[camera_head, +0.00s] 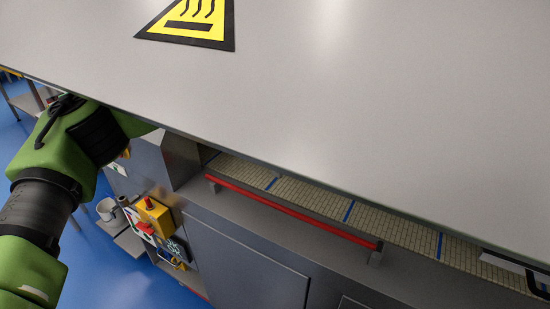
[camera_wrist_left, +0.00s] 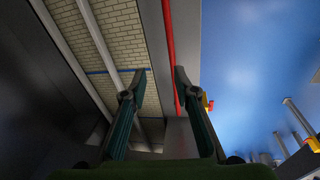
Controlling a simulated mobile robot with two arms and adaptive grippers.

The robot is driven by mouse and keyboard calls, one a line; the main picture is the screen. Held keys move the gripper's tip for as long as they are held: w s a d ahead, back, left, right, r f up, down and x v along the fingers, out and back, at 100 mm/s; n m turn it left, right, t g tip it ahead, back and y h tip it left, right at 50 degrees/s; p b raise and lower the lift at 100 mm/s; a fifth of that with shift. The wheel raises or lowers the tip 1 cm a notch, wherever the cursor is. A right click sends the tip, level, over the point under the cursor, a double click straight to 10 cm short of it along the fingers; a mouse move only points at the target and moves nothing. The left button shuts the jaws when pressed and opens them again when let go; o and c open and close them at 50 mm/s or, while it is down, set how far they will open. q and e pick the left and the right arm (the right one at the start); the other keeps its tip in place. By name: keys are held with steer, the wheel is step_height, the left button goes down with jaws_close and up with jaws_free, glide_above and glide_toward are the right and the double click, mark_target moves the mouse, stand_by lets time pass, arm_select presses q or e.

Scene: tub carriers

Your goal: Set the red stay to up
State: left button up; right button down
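The red stay (camera_head: 290,213) is a long thin red bar. It lies low along the front edge of the machine, between small grey brackets, beside a tiled bed. In the left wrist view the red stay (camera_wrist_left: 169,50) runs away between my fingers, closer to the right-hand finger. My left gripper (camera_wrist_left: 159,74) is open with its two dark fingers apart; whether a finger touches the bar cannot be told. In the head view my left arm reaches in from the left and its gripper is hidden under the big grey panel. My right gripper is not in view.
A large grey panel (camera_head: 330,110) with a yellow hot-surface sign (camera_head: 195,20) overhangs the tiled bed (camera_head: 315,200). A yellow box with a red button (camera_head: 153,215) is on the machine's left side. Blue floor (camera_head: 115,280) lies open at the lower left.

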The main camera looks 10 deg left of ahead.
arm_select(q)
steer(key=shift+s+d, duration=0.1)
steer(key=shift+d, duration=0.15)
